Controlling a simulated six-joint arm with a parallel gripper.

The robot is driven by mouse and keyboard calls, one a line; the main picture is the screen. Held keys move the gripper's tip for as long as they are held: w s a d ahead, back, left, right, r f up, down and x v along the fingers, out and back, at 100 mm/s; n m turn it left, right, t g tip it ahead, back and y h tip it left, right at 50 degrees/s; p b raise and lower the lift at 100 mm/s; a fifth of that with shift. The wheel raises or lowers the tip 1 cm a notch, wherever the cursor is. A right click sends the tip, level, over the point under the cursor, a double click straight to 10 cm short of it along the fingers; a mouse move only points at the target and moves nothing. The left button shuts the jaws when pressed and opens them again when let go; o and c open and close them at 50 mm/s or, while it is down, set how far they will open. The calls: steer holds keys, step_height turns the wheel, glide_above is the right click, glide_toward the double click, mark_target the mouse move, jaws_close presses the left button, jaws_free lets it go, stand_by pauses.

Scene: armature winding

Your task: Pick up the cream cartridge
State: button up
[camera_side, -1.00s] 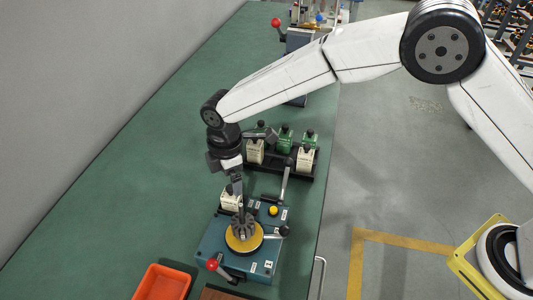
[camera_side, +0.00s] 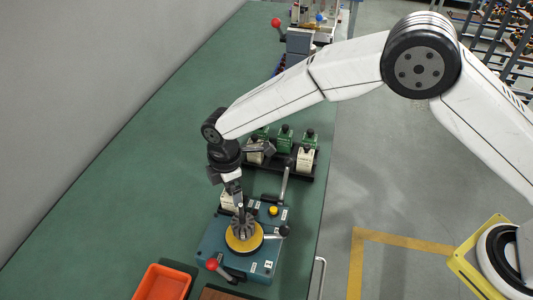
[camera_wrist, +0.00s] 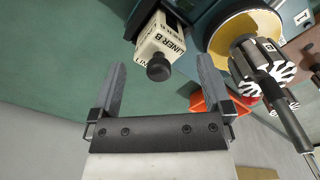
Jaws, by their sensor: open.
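A cream cartridge (camera_wrist: 160,40) marked LINER B, with a black knob on top, sits at the edge of the blue fixture in the wrist view. My gripper (camera_wrist: 161,64) is open, with one finger on each side of the knob in the picture. I cannot tell whether the fingers reach down to the knob's height. In the side view this cartridge (camera_side: 228,201) is partly hidden behind my gripper. More cream cartridges (camera_side: 305,158) stand in a black rack, one partly hidden by my wrist.
The blue fixture (camera_side: 262,268) carries a slotted armature (camera_side: 242,228) on a yellow disc, plus a lever (camera_side: 284,183) and a red-knobbed handle (camera_side: 212,264). Green cartridges (camera_side: 285,138) stand in the rack. An orange bin (camera_side: 163,283) is at the front. The green table is clear at left.

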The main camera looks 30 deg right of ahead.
mark_target(231, 196)
steer(key=shift+d+f, duration=0.1)
steer(key=shift+f, duration=2.05)
steer(key=c, duration=1.1)
steer(key=shift+c, duration=0.2)
steer(key=shift+r, duration=0.1)
steer(key=shift+r, duration=4.95)
